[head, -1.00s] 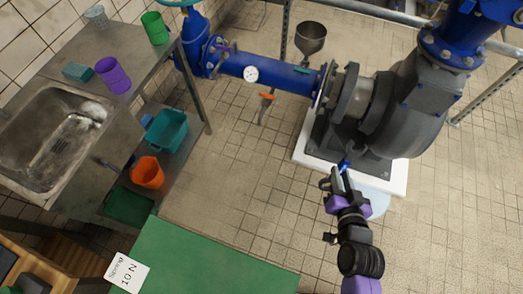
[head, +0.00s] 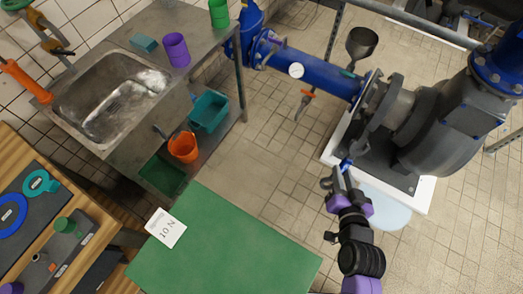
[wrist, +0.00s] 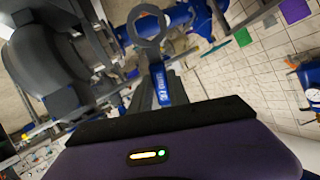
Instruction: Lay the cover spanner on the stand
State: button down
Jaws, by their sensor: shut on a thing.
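My gripper (head: 338,182) is shut on the cover spanner. In the head view the spanner shows only as a small blue piece (head: 346,164) at the fingertips, in front of the pump's base. In the wrist view the spanner (wrist: 161,84) has a blue handle between the fingers and a grey ring end pointing away from my gripper. The part of the handle inside the fingers is hidden. A flat green top (head: 225,245), with a white card (head: 166,228) reading "10 N" at its left corner, is left of my arm. I cannot tell whether it is the stand.
A wooden bench (head: 60,262) with dark boards, a blue ring and a teal ring is at lower left. A steel sink (head: 112,95) stands upper left, above an orange bucket (head: 184,147). The grey pump (head: 435,125) is at right. Tiled floor lies between.

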aim_at(187, 257)
jog(key=k+u, duration=0.1)
jog(key=u, duration=0.25)
jog(key=k+u, duration=0.15)
jog(key=u, duration=0.2)
jog(key=k+u, duration=0.15)
jog(key=u, duration=0.2)
jog(key=k+j+u, duration=0.1)
jog(key=u, duration=0.35)
jog(key=j+u, duration=0.45)
jog(key=l, duration=0.1)
